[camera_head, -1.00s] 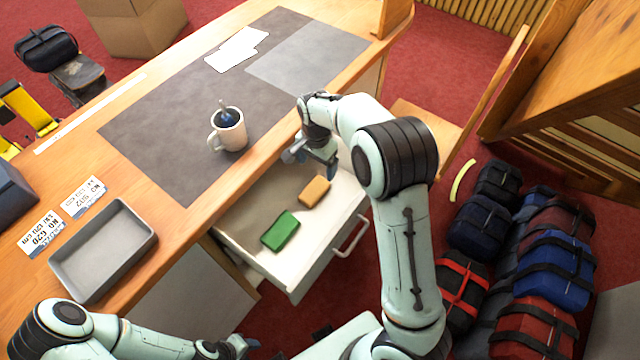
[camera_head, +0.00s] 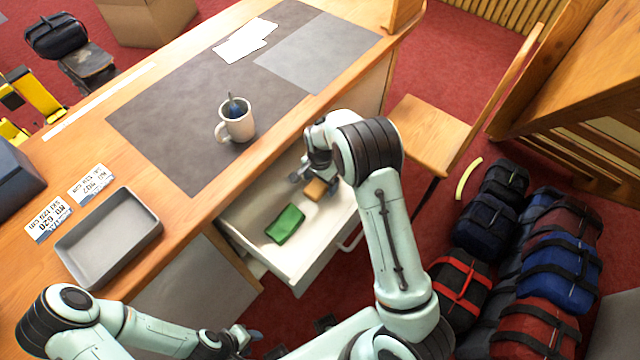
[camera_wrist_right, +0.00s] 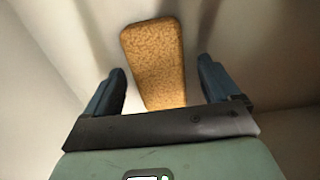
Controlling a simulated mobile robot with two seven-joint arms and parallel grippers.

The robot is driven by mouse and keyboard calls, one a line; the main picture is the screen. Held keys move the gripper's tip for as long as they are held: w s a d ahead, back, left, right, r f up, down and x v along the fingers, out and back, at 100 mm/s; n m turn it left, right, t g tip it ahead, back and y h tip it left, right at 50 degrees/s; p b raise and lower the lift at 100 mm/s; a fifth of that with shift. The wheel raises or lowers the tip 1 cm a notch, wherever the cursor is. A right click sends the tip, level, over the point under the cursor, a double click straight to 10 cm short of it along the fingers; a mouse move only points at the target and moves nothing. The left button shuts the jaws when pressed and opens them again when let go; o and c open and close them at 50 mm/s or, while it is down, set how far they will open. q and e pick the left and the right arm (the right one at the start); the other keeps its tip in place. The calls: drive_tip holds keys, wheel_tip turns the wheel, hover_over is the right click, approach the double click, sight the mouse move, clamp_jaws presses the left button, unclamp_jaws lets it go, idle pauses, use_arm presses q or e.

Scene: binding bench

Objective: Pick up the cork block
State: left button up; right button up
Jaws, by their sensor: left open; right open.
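The cork block (camera_head: 315,189) lies in the open white drawer, partly hidden by my right arm. In the right wrist view the cork block (camera_wrist_right: 154,62) is tan and speckled, lying flat on the drawer floor. My right gripper (camera_wrist_right: 162,82) is open, with one finger to each side of the block's near end and gaps on both sides. In the head view my right gripper (camera_head: 307,178) is in the drawer area beside the block. My left gripper (camera_head: 250,338) is open and empty, low in front of the desk.
A green block (camera_head: 286,224) lies in the same drawer (camera_head: 255,233), nearer its front left. A mug (camera_head: 236,122), a grey tray (camera_head: 108,240) and cards stand on the desk above. Drawer walls surround the right gripper. Bags (camera_head: 560,270) lie on the floor at right.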

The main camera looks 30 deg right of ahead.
drive_tip(key=shift+f, duration=0.45)
drive_tip(key=shift+c, duration=0.3)
drive_tip(key=c, duration=1)
drive_tip(key=shift+r, duration=0.15)
